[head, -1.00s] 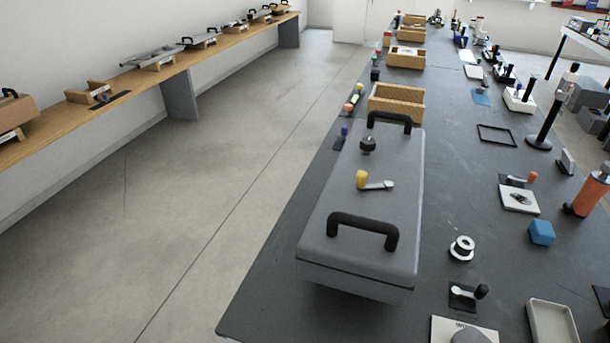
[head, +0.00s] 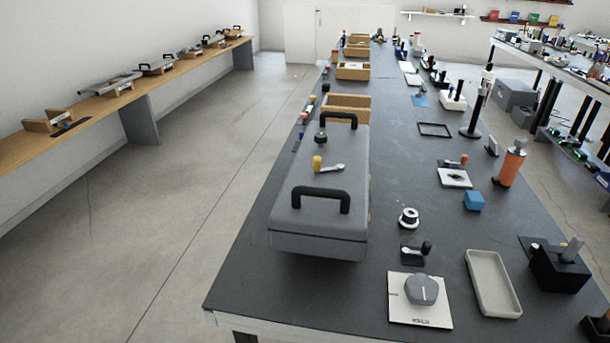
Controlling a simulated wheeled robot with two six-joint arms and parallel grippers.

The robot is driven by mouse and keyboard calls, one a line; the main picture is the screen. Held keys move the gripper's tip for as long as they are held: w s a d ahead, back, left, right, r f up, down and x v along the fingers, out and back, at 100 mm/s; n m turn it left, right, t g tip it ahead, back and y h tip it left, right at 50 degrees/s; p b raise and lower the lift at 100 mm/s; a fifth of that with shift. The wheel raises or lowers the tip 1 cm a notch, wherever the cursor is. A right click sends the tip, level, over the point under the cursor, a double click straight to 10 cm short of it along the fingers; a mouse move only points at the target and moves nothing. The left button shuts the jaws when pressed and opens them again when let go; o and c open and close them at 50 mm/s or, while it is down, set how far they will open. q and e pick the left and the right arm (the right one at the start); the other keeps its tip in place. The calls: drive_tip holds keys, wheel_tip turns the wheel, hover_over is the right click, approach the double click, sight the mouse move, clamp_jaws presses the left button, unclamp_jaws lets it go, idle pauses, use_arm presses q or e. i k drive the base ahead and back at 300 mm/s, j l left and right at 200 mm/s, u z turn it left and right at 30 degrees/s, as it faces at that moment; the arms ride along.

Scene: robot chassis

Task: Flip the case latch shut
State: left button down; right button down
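The grey case (head: 330,225) stands shut near the front of the long dark table. Its lid carries two black arched handles, one at the near end (head: 322,194) and one at the far end (head: 340,118). Between them lies a metal lever with a yellow-orange knob (head: 317,163), its arm pointing right. A black round knob (head: 320,137) sits behind the lever. A small yellowish spot shows on the case's right side; I cannot tell whether it is a latch. Neither of my grippers is in view.
The dark table (head: 410,185) has bare room right of the case. A white plate with a grey dial (head: 420,290), a pale tray (head: 492,283), a black lever block (head: 415,252) and a blue cube (head: 473,200) stand there. Open floor (head: 180,240) lies left.

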sight(318, 168)
drive_tip(key=k+z, duration=0.15)
drive_tip(key=z, duration=1.05)
drive_tip(key=j, duration=1.7)
drive_tip(key=i+j, duration=0.1)
drive_tip(key=j, duration=3.35)
